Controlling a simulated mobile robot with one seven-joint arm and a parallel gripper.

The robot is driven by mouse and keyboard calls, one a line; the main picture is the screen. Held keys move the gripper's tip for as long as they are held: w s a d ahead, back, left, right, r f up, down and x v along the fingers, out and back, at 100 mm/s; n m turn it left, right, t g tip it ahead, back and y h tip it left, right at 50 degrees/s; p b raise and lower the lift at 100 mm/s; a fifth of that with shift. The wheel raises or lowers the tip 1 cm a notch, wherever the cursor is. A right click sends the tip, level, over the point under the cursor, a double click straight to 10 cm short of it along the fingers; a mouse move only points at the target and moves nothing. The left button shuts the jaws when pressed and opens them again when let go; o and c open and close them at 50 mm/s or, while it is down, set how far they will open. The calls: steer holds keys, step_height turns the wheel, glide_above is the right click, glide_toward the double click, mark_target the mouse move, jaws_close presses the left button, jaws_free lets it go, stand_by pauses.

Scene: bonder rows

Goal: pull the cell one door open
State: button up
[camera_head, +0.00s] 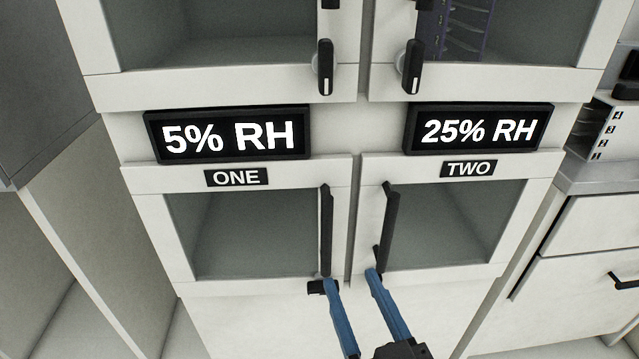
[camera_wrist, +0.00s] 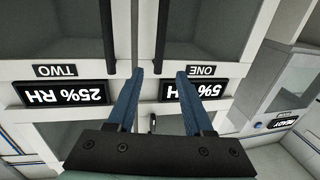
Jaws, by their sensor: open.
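The cell one door (camera_head: 250,232), under the ONE label (camera_head: 237,177), looks shut, with a dark window and a black upright handle (camera_head: 326,230) at its right edge. My gripper (camera_head: 352,279) is open, its two blue fingers at the lower ends of the two door handles. In the wrist view, which is upside down, the cell one handle (camera_wrist: 161,38) lines up between my fingertips (camera_wrist: 159,73). I cannot tell how far the fingertips are from it in depth. Nothing is held.
The cell two door (camera_head: 450,225) with its own handle (camera_head: 388,228) is close on the right. Humidity displays (camera_head: 228,135) and upper doors with short handles (camera_head: 324,68) are above. A drawer counter (camera_head: 590,240) stands right, a grey cabinet (camera_head: 40,90) left.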

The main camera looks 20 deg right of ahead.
mark_target(329, 227)
steer(key=w, duration=0.8)
steer(key=w+d, duration=0.1)
steer(key=w, duration=0.3)
steer(key=shift+w+d, duration=0.1)
steer(key=shift+w, duration=0.3)
steer(key=shift+c, duration=0.3)
jaws_close()
stand_by(0.7)
